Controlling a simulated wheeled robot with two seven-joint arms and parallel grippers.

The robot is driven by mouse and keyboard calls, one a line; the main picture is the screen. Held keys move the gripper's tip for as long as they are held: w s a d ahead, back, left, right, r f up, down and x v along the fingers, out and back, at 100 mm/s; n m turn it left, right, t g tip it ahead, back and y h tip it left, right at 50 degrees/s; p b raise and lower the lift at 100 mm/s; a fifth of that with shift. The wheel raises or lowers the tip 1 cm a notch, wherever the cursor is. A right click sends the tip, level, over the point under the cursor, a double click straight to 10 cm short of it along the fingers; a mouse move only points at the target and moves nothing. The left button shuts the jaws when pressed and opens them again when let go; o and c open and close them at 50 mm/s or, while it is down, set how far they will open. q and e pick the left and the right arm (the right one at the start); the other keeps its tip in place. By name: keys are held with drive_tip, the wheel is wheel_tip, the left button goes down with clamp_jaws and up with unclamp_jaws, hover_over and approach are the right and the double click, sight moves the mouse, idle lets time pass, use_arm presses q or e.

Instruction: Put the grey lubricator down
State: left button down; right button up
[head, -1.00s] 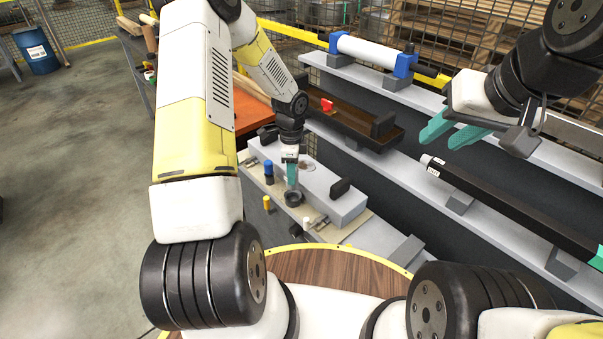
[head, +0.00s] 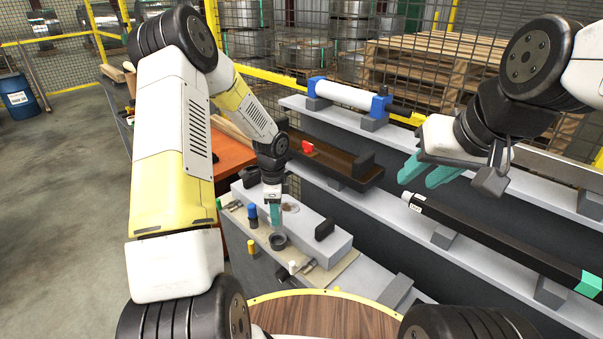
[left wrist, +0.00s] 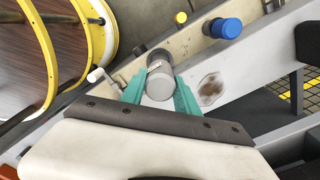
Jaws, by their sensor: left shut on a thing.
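The grey lubricator (left wrist: 160,85) is a short cylinder with a light grey end and a darker body, between the teal fingers of my left gripper (left wrist: 160,95). My left gripper (head: 275,222) is shut on it, and the lubricator's dark round part (head: 278,241) shows just below the fingertips in the head view. It is over the beige strip (head: 265,236) beside the grey block (head: 325,236). I cannot tell whether it touches the strip. My right gripper (head: 428,173) is open and empty, at the right above the lower rail.
A blue-capped piece (head: 252,213), which also shows in the left wrist view (left wrist: 227,28), and a yellow-capped piece (head: 251,247) stand near the lubricator. A small white-topped fitting (head: 293,267) is on the near side. A long black bar (head: 490,240) lies along the rail at right.

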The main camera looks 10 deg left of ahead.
use_arm(q)
drive_tip(key=shift+r, duration=0.1)
drive_tip(key=shift+s+r+n, duration=0.2)
drive_tip(key=shift+n, duration=0.4)
drive_tip(key=shift+s+r+n, duration=0.15)
drive_tip(key=shift+r+n, duration=0.05)
drive_tip(key=shift+n, duration=0.4)
drive_tip(key=s+d+r+n, duration=0.1)
drive_tip(key=s+r+n, duration=0.3)
drive_tip(key=n, duration=1)
drive_tip(key=shift+s+r, duration=0.2)
drive_tip(key=shift+r, duration=0.15)
